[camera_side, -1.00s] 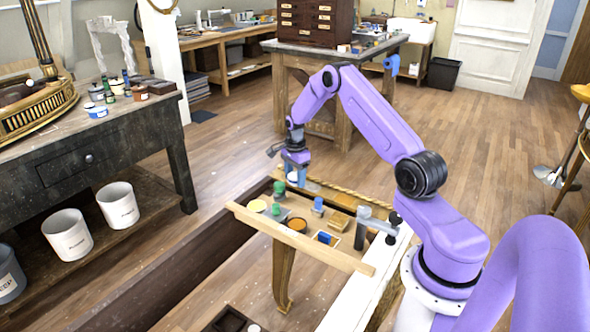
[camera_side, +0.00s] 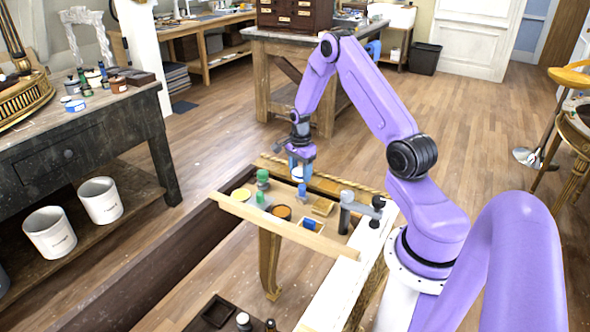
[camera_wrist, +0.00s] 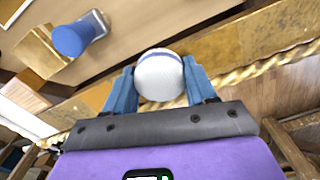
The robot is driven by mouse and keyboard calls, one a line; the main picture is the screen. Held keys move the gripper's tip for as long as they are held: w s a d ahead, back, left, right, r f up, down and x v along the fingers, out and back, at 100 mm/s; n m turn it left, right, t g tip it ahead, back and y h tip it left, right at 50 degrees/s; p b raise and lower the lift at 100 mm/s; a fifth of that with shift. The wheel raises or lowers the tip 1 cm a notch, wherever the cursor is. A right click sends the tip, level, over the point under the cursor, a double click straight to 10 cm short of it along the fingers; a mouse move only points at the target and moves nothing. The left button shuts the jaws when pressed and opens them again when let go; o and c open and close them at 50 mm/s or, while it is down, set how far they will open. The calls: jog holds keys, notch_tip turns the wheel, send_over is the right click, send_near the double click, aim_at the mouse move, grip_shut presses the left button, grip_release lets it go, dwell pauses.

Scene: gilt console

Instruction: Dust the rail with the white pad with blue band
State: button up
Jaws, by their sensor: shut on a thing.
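My gripper (camera_side: 300,167) is shut on the white pad with blue band (camera_wrist: 160,77). In the wrist view the pad's rounded white face sits between the two blue fingers, with its blue band along the far edge. The rail (camera_wrist: 265,72) is a gilt strip with a twisted rope edge, running across the wrist view behind and beside the pad. In the side view the rail (camera_side: 345,184) runs along the far side of the work frame, and the pad is at its left part. I cannot tell whether the pad touches the rail.
A blue-topped piece (camera_wrist: 78,38) stands near the rail at the upper left of the wrist view.

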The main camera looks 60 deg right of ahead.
aim_at(278, 171)
jog(key=shift+w, duration=4.4)
jog(key=shift+s, duration=4.4)
jog(key=shift+s+r, duration=0.1)
jog(key=shift+r, duration=3.85)
